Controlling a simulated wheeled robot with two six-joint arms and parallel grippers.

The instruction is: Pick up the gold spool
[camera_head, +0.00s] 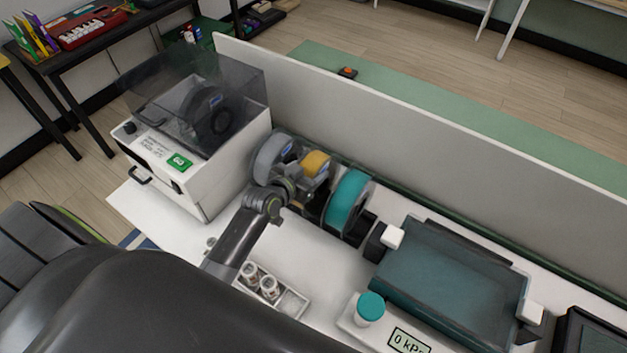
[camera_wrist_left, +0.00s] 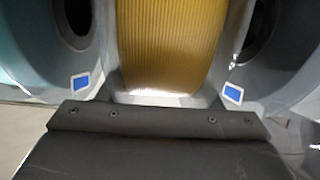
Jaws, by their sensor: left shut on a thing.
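The gold spool (camera_head: 315,162) stands in the row of spools on the white bench, between a grey spool at left and the teal spool (camera_head: 347,201) at right. My left gripper (camera_head: 300,170) is at the gold spool and shut on it. In the left wrist view the ribbed gold winding (camera_wrist_left: 170,45) fills the upper middle, with grey surfaces bearing blue marks on both sides. The gripper's dark body covers the bottom of that view, and I cannot tell whether the spool is lifted. My right gripper is not in view.
A white printer-like machine (camera_head: 205,185) with a dark clear cover stands left of the spools. A teal tray-like device (camera_head: 450,275) lies to the right. A pale panel (camera_head: 430,135) runs behind.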

